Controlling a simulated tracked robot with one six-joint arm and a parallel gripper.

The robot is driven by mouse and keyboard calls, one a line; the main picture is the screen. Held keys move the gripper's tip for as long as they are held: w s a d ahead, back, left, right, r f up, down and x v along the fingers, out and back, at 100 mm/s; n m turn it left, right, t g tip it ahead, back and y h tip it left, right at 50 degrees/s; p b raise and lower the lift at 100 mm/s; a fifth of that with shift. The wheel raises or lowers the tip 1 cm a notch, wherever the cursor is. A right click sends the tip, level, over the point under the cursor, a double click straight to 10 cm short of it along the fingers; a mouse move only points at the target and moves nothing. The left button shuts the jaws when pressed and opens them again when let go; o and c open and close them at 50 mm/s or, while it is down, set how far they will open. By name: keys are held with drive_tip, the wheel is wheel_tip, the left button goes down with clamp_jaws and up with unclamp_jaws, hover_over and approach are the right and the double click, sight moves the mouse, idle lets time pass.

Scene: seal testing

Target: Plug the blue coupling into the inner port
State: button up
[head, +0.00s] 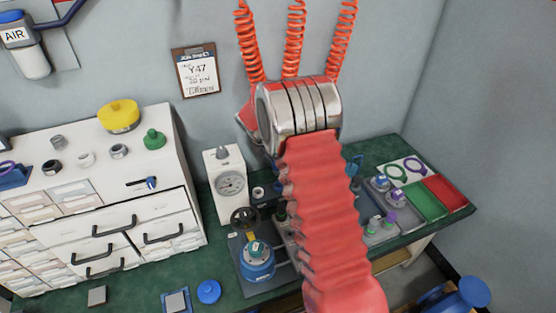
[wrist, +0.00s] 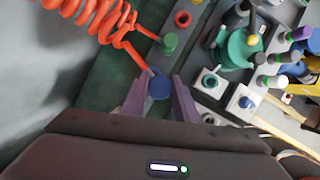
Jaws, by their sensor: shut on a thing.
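In the wrist view my gripper (wrist: 159,92) has its two purple-grey fingers on either side of the round blue coupling (wrist: 159,86) and is shut on it. An orange coiled hose (wrist: 120,38) runs down to the coupling from the upper left. To the right are two white blocks, one with a teal port (wrist: 210,81) and one with a blue port (wrist: 245,102). The coupling is apart from both. I cannot tell which port is the inner one. In the head view my arm hides the gripper and the coupling.
A green coupling (wrist: 168,43) and a red coupling (wrist: 183,19) stand close beyond the blue one. A teal round fitting (wrist: 240,48) and several capped posts crowd the upper right. In the head view a white gauge box (head: 229,185) and a blue-based valve (head: 257,263) stand left of my arm.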

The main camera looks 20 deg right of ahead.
drive_tip(key=s+a+r+m+g+y, duration=0.2)
drive_tip(key=s+a+m, duration=0.4)
drive_tip(key=m, duration=0.5)
drive_tip(key=s+a+r+m+g+y, duration=0.2)
drive_tip(key=s+a+r+m+g, duration=0.2)
drive_tip(key=m, duration=0.7)
drive_tip(key=s+a+r, duration=0.1)
drive_tip(key=a+r, duration=0.1)
drive_tip(key=a, duration=0.1)
drive_tip(key=shift+s+r, duration=0.15)
drive_tip(key=shift+s, duration=0.2)
